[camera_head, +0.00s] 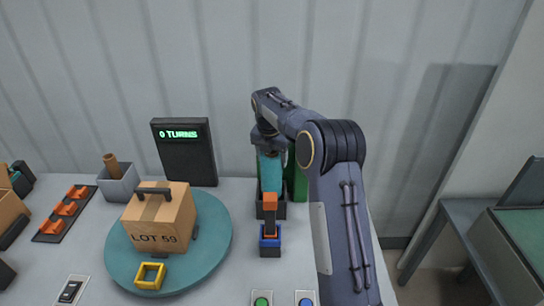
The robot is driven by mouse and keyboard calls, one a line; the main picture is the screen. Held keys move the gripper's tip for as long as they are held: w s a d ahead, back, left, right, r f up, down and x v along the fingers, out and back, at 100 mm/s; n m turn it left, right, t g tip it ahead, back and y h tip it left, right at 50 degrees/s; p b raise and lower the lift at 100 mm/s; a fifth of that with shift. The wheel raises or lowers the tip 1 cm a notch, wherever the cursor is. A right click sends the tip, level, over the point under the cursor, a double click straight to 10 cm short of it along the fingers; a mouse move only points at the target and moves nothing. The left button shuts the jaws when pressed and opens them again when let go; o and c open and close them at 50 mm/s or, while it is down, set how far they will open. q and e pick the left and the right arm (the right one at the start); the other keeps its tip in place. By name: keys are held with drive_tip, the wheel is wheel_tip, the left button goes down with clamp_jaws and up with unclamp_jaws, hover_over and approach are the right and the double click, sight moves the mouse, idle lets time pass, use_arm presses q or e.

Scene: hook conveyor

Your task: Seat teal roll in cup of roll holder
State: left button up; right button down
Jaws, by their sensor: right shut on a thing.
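The teal roll (270,174) is upright below my right gripper (269,153), which is shut on its upper end. The dark cup of the roll holder (281,211) stands under the roll on the table. The roll's lower end is at or just over the cup. An orange-topped part in front hides that end, so I cannot tell whether the roll is inside or above the cup. My left gripper is not in view.
The orange-and-blue part (270,240) stands close in front of the cup. A green object (297,178) is right behind the roll. At left, a teal turntable (217,235) bears a cardboard box (158,218) and a yellow square frame (150,276). A dark display (185,152) stands behind it.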

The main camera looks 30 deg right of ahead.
drive_tip(key=shift+f+b, duration=0.6)
drive_tip(key=shift+f, duration=0.7)
drive_tip(key=shift+c, duration=1.1)
unclamp_jaws()
drive_tip(key=shift+f, duration=0.1)
drive_tip(key=r, duration=0.5)
drive_tip(key=a+r+b, duration=0.1)
drive_tip(key=r, duration=0.2)
drive_tip(key=shift+s, duration=0.35)
drive_tip(key=shift+f, duration=0.1)
drive_tip(key=shift+s, duration=0.1)
